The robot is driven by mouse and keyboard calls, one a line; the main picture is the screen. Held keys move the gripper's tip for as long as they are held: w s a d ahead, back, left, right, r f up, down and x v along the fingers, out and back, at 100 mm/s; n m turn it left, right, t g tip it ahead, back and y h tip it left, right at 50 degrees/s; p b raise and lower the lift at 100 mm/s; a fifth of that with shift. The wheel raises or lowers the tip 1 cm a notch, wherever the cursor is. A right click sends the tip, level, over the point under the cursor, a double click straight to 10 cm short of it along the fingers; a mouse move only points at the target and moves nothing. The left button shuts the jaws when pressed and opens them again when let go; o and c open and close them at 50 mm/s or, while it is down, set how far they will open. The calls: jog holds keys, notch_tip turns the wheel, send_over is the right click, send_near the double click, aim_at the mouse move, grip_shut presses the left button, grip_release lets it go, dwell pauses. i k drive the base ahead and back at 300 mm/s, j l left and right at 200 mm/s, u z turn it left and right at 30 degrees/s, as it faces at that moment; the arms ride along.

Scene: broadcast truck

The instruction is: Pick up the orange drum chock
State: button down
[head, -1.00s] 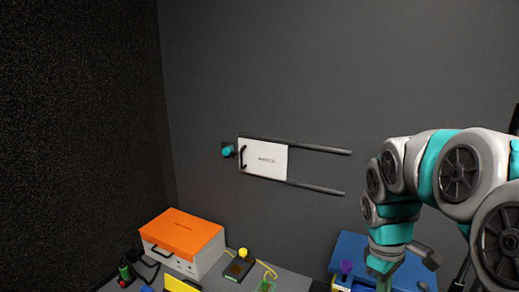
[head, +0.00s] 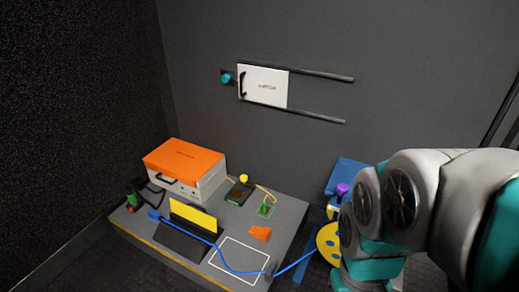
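The orange drum chock (head: 260,233) is a small orange wedge lying on the grey worktop (head: 290,212), near its right edge, beside a white outlined rectangle. My arm fills the right side of the head view and bends down toward the floor. My gripper is not visible; it lies hidden behind the arm or below the picture edge.
A blue cable (head: 228,266) runs across the worktop and off its right edge toward a yellow drum (head: 328,243). A yellow panel in a black stand (head: 193,219) and an orange-lidded case (head: 184,161) stand left. A white sliding panel (head: 264,87) is on the wall.

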aim_at(264, 234)
jog(key=i+j+u, duration=0.1)
jog(key=j, duration=0.35)
jog(key=i+j+u, duration=0.1)
jog(key=i+j, duration=0.25)
jog(key=i+j+u, duration=0.1)
jog(key=i+j, duration=0.15)
jog(key=j, duration=0.25)
jog(key=i+j+u, duration=0.1)
jog(key=i+j, duration=0.2)
jog(key=j, duration=0.15)
